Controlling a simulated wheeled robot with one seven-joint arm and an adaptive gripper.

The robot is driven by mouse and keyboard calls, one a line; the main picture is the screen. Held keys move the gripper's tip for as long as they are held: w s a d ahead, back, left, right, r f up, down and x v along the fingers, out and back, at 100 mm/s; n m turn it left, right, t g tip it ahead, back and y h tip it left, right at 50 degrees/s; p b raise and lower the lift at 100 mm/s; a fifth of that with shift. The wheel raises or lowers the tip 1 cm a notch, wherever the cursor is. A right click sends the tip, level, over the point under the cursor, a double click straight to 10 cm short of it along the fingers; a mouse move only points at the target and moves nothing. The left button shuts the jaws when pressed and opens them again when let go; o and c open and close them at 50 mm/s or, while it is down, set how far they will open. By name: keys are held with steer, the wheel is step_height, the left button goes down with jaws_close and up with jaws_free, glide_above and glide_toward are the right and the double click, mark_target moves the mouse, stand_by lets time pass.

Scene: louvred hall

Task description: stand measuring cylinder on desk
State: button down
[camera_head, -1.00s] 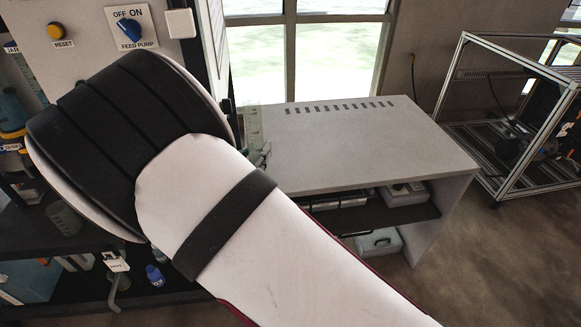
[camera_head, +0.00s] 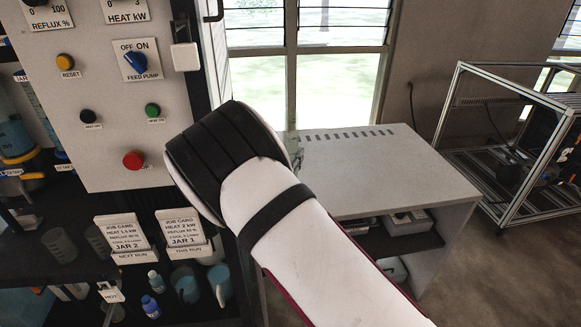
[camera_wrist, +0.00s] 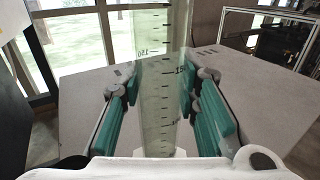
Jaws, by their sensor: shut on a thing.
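The measuring cylinder (camera_wrist: 158,85) is clear, with dark graduation marks, and runs up the middle of the wrist view. My gripper (camera_wrist: 163,98) is shut on it, with a teal pad on either side. The desk (camera_head: 375,165) is pale grey with a row of slots along its back; in the wrist view its top (camera_wrist: 80,118) spreads behind and on both sides of the cylinder. In the head view my arm hides most of the gripper and cylinder. The cylinder's base is hidden, so I cannot tell whether it touches the desk.
The visible desk top is clear. A control panel (camera_head: 100,120) with knobs and buttons stands at left, above a shelf with job cards (camera_head: 182,232) and several beakers. Boxes sit under the desk. A metal-framed rig (camera_head: 510,150) stands at right. A window is behind.

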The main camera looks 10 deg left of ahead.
steer(key=shift+s+a+f, duration=0.1)
steer(key=shift+f, duration=1.6)
steer(key=shift+f, duration=0.2)
steer(key=c, duration=1.2)
jaws_free()
steer(key=shift+r, duration=0.15)
steer(key=shift+s, duration=0.15)
steer(key=v, duration=1.1)
steer(key=shift+s+a, duration=0.1)
steer(key=shift+s, duration=0.25)
